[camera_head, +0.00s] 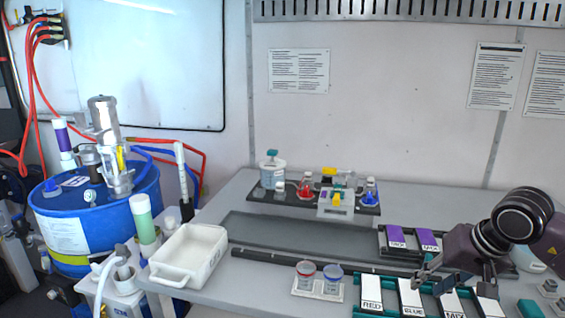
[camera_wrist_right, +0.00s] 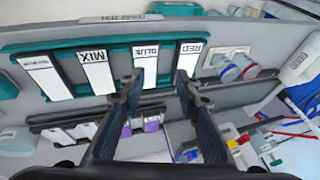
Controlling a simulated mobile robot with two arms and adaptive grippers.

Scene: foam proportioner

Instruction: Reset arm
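My right gripper (camera_head: 455,284) hangs over the right part of the table, above the teal rack (camera_head: 392,281) with white slides labelled RED (camera_head: 371,292), BLUE (camera_head: 410,296) and MIX (camera_head: 452,302). In the right wrist view its two fingers (camera_wrist_right: 157,86) stand apart with nothing between them, so it is open and empty. The fingers hide part of the rack in the head view. The same teal rack (camera_wrist_right: 15,48) shows upside down in the right wrist view, with its slides in place. My left gripper is not in view.
A dark rack with purple-labelled slides (camera_head: 396,237) lies behind my gripper. Two small cups (camera_head: 318,280) stand left of the teal rack. A white bin (camera_head: 190,254) sits at the table's left. Flasks (camera_head: 305,187) stand on a back tray. A blue drum (camera_head: 70,215) is far left.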

